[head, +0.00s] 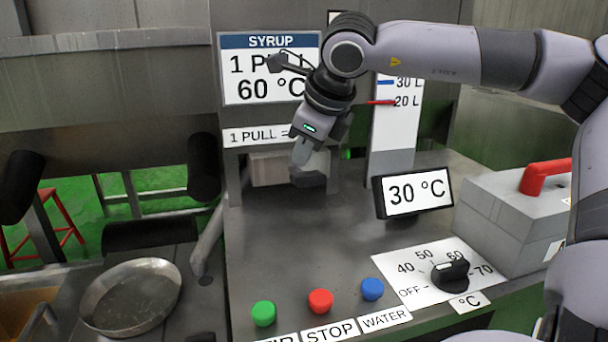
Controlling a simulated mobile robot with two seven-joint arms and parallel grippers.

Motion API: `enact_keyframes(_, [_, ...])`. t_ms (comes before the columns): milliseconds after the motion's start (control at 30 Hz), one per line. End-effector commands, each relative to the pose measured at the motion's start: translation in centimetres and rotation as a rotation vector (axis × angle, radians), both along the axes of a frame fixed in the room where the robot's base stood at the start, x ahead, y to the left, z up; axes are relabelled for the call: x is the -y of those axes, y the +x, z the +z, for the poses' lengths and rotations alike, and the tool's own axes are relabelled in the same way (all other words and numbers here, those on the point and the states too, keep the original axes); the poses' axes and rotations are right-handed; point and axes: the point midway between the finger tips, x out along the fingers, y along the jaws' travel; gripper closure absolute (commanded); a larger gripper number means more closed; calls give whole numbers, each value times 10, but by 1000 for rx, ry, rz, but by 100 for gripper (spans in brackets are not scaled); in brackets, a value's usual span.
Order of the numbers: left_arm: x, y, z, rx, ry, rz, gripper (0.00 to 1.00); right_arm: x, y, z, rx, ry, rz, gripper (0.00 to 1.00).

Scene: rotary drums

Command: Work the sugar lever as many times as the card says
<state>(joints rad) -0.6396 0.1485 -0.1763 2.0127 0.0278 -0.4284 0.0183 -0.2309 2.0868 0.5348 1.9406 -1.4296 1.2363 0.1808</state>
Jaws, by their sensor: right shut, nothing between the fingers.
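The card (245,75) on the panel reads SYRUP, 1 PULL, 60 °C; my right arm covers part of it. Below it a label (254,136) reads "1 PULL =", its rest hidden behind my gripper. My right gripper (302,153) points down in front of the panel, shut and empty. A dark block (309,180) is just under its fingertips; I cannot tell whether they touch, or whether this is the sugar lever's grip. A pale box-like part (268,170) is behind, partly hidden. My left gripper is not in view.
A display (417,193) reads 30 °C. Green (263,313), red (321,301) and blue (372,289) buttons and a temperature knob (450,273) line the front. A grey box with red handle (520,210) stands right; a round metal pan (132,296) lies left. The middle deck is clear.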

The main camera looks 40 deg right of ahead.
Motion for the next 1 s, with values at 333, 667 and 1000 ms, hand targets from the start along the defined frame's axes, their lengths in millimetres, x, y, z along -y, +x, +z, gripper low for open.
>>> enact_keyframes(333, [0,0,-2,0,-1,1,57,0,0,-1,1,-1,1,100])
enact_keyframes(667, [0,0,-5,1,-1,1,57,-1,-1,-4,1,-1,1,100])
enact_keyframes(1000, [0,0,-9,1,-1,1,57,-1,-2,-8,0,-1,0,100])
